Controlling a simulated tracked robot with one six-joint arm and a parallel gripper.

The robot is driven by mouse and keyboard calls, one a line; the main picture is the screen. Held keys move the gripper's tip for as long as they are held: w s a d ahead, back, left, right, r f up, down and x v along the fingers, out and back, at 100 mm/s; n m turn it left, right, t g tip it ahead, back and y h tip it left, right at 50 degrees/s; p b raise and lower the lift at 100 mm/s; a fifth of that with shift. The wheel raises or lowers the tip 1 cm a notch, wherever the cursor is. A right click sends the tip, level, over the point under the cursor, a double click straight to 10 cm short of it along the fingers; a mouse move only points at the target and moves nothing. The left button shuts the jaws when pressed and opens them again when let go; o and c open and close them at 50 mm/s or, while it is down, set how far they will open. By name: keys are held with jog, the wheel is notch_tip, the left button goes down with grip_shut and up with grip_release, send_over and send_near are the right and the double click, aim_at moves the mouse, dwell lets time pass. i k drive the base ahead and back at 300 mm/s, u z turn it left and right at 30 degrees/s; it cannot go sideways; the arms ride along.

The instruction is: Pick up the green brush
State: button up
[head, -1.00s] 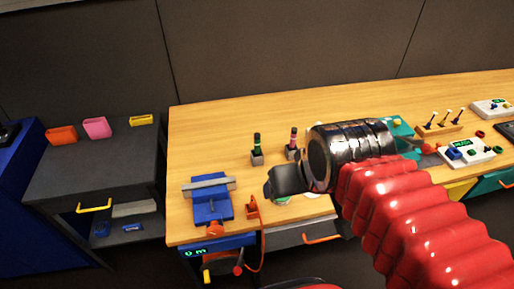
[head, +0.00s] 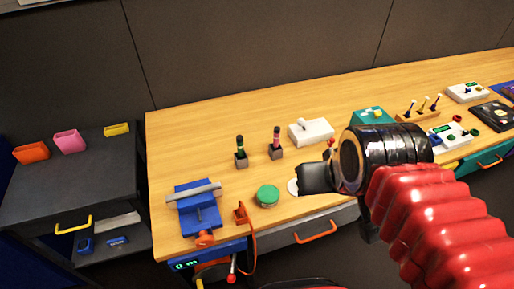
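The green brush (head: 240,146), dark with a green band, stands upright in a small grey block (head: 241,160) on the wooden workbench (head: 180,135). A similar brush with a pink band (head: 277,138) stands in its own grey block to the right. My gripper (head: 303,178) is the dark end of the red-sleeved arm. It is to the right of the green brush and nearer the bench's front edge, apart from both brushes. Its fingers are seen as one dark shape, so their opening is hidden. I see nothing held in it.
A green-topped round container (head: 267,194) and a blue vise (head: 200,208) are in front of the brushes. A white box with a knob (head: 311,131) is behind right. A white round patch (head: 293,187) lies beside my gripper. The bench's back left is clear.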

aim_at(239, 138)
jog(key=z, duration=0.35)
jog(key=k, duration=1.05)
jog(key=u, duration=1.3)
jog(key=i, duration=1)
jog(key=u, duration=0.05)
